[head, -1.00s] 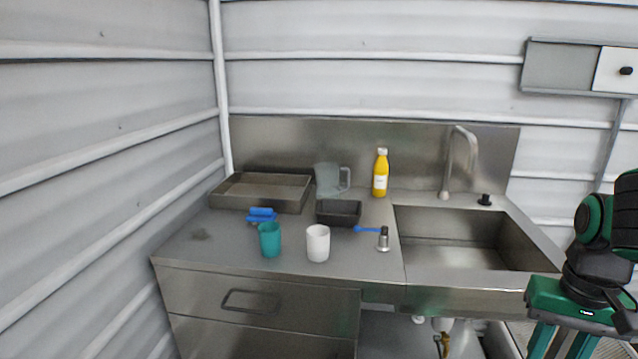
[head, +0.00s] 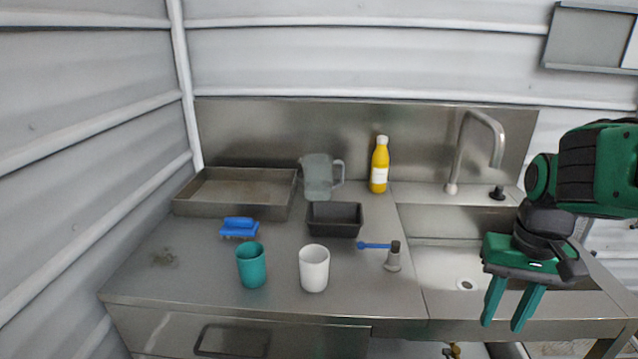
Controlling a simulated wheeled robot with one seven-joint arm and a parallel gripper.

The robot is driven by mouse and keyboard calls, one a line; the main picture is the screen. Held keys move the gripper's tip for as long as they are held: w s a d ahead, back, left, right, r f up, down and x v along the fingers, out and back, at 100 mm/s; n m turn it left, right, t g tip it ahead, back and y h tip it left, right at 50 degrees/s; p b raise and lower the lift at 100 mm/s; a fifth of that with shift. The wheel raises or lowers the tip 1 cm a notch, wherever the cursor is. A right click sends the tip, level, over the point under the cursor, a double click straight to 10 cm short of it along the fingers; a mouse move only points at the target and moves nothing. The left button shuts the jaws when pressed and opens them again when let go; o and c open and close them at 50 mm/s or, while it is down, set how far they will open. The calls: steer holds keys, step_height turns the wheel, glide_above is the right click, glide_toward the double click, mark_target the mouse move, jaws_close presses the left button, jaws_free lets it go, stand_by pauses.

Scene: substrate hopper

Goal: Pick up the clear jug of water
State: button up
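The clear jug (head: 318,178) stands upright at the back of the steel counter, its handle to the right. It looks greyish and see-through; I cannot make out the water level. Its lower front is partly hidden by a black tray. My gripper (head: 508,312) is at the right, over the sink side, pointing down. Its two green fingers are apart with nothing between them. It is well to the right of the jug and not touching anything I can see.
Around the jug are a black tray (head: 334,219), a yellow bottle (head: 380,165) and a metal pan (head: 238,203). In front are a teal cup (head: 252,265), a white cup (head: 314,268), a blue brush (head: 239,228), a blue spoon (head: 373,245) and a grey shaker (head: 393,257). A tall faucet (head: 462,150) rises behind the sink.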

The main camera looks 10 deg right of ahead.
steer(key=o, duration=0.4)
steer(key=shift+s, duration=0.1)
steer(key=o, duration=0.6)
steer(key=shift+d+r, duration=0.1)
steer(key=shift+r, duration=0.3)
steer(key=o, duration=0.8)
steer(key=shift+n+t, duration=0.4)
steer(key=shift+n, duration=0.5)
steer(key=w, duration=0.3)
steer(key=w+r, duration=0.1)
steer(key=w, duration=0.1)
steer(key=shift+w+d, duration=0.15)
steer(key=shift+c, duration=0.2)
steer(key=n+t+y, duration=0.9)
steer(key=n+y, duration=0.1)
steer(key=n, duration=0.4)
glide_toward(320, 161)
steer(key=s+r, duration=0.3)
steer(key=s, duration=0.2)
steer(key=shift+s+a+x, duration=0.1)
steer(key=shift+x, duration=1.75)
steer(key=shift+s+a+x, duration=0.1)
steer(key=shift+s+x, duration=0.05)
steer(key=shift+x, duration=1.7)
steer(key=shift+s+a+x, duration=0.1)
steer(key=shift+x, duration=1.75)
